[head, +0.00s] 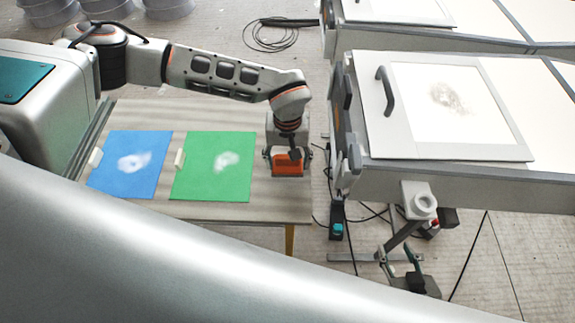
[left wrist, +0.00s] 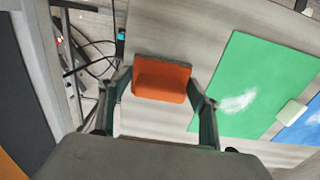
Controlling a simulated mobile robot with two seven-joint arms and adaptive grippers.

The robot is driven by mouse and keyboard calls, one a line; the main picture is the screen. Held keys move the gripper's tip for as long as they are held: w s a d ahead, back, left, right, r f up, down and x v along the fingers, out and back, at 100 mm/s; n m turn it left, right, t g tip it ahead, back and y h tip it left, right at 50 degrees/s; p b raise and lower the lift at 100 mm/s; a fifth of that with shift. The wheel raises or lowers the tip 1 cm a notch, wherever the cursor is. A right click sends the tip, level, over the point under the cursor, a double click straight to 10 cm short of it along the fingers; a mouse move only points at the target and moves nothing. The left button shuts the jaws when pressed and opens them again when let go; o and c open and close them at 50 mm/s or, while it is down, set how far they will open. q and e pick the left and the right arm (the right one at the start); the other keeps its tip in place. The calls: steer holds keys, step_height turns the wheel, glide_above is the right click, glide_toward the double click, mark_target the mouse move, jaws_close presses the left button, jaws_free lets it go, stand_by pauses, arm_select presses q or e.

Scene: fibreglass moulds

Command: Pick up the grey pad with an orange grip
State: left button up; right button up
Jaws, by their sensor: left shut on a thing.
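The orange grip (head: 288,165) of the pad is at the right end of the wooden table, below my left gripper (head: 288,155). In the left wrist view the orange grip (left wrist: 161,79) sits between the two fingers of my left gripper (left wrist: 160,100), which is shut on it. The grey part of the pad is largely hidden and hard to tell from the pale table; I cannot tell whether it touches the table.
A blue sheet (head: 130,163) and a green sheet (head: 213,166), each with a white smear and a pale block, lie on the table (head: 235,116) to the left. A bench with a white panel (head: 450,100) and dark handle stands at the right. Cables (head: 280,35) lie on the floor.

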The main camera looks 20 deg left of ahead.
mark_target(287, 157)
arm_select(q)
step_height(287, 157, up, 17)
steer(key=shift+f, duration=0.15)
